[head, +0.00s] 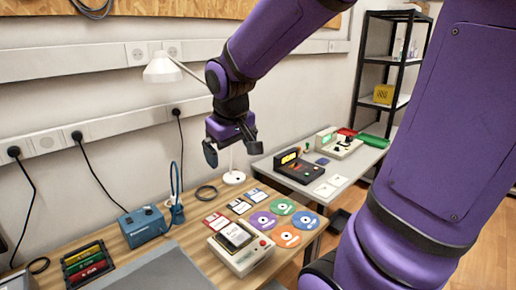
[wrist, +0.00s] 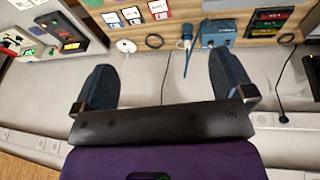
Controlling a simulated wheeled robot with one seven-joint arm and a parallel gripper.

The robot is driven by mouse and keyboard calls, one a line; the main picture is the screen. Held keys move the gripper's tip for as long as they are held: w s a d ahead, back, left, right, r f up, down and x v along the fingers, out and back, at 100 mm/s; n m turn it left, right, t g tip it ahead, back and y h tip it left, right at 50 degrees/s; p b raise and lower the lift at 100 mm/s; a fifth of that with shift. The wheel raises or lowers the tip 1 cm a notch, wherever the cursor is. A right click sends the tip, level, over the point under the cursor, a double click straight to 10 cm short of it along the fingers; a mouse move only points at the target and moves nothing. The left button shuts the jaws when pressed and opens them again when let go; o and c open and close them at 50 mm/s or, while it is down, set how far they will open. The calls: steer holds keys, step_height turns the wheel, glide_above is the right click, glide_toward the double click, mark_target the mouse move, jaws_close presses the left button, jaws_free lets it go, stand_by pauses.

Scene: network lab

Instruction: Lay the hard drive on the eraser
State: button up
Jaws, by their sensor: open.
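The hard drive (head: 235,236), a dark block with a pale label, lies on top of the beige box with a red button that looks like the eraser (head: 243,262). They stand on the wooden bench, and neither can be made out in the wrist view. My gripper (head: 233,151) is up in the air near the wall, above and behind the bench items and well apart from the hard drive. It is open and empty; the wrist view shows its two fingers (wrist: 163,82) spread with nothing between them.
Floppy disks (head: 240,206) and several coloured discs (head: 289,239) lie beside the eraser. A blue box (head: 142,226), a rack of coloured cartridges (head: 87,265) and a white lamp (head: 163,70) stand around. A grey table (head: 343,170) with devices is at the right.

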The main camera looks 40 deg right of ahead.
steer(key=s+a+r+t, duration=0.1)
steer(key=s+a+r, duration=0.1)
steer(key=s, duration=0.5)
steer(key=s+a+r+t+y, duration=0.1)
steer(key=s+a+r, duration=0.1)
steer(key=s+r, duration=0.2)
steer(key=s, duration=0.3)
steer(key=shift+a+y, duration=0.2)
steer(key=shift+y, duration=0.1)
steer(key=shift+w, duration=0.1)
steer(key=shift+c, duration=0.2)
stand_by(1.0)
